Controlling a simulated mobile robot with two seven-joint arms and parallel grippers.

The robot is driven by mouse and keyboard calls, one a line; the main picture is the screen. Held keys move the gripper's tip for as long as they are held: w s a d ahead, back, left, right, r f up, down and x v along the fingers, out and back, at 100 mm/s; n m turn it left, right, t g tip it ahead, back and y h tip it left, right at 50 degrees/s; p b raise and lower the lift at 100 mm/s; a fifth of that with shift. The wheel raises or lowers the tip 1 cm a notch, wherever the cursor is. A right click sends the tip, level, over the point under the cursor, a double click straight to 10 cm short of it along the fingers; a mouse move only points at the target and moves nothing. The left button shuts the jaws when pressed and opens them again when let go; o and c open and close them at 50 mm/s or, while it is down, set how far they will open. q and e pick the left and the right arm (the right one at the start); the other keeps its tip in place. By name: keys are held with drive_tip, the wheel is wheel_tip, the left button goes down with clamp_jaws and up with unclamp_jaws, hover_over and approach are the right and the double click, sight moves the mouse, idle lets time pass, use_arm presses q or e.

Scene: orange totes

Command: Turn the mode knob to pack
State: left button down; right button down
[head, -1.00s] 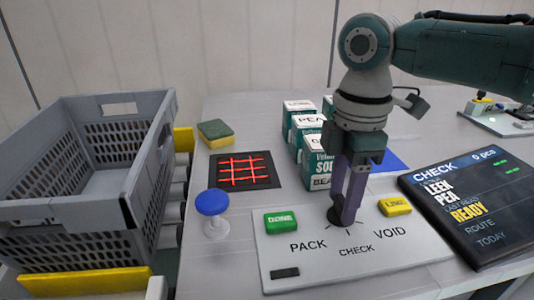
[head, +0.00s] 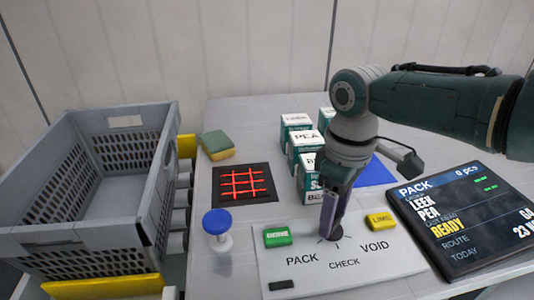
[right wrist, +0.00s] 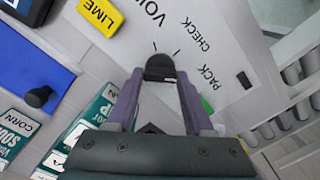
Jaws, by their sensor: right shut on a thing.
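The light grey panel (head: 400,263) carries the printed words PACK, CHECK and VOID around a dark mode knob. My right gripper (head: 332,232) points down onto the panel and is shut on the knob. In the right wrist view the dark round knob (right wrist: 160,68) sits between the two purple fingertips. A pale line on the knob shows there, but its exact aim is hard to tell. The display (head: 460,215) reads PACK on its top line, with 0 pcs. My left gripper is not in view.
A green button (head: 277,237) and a yellow LIME button (head: 381,222) are on the panel. A blue-topped stamp (head: 216,222) stands left of it. Teal soup boxes (head: 308,160) stand behind. A grey crate (head: 150,190) is at the left.

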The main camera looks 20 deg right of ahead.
drive_tip(key=shift+m+p, duration=0.35)
drive_tip(key=shift+m, duration=0.65)
drive_tip(key=shift+c, duration=1.4)
unclamp_jaws()
wheel_tip(320, 180, up, 9)
drive_tip(key=p, duration=0.3)
drive_tip(key=shift+f+p, duration=0.1)
drive_tip(key=shift+p, duration=0.25)
drive_tip(key=shift+r, duration=0.6)
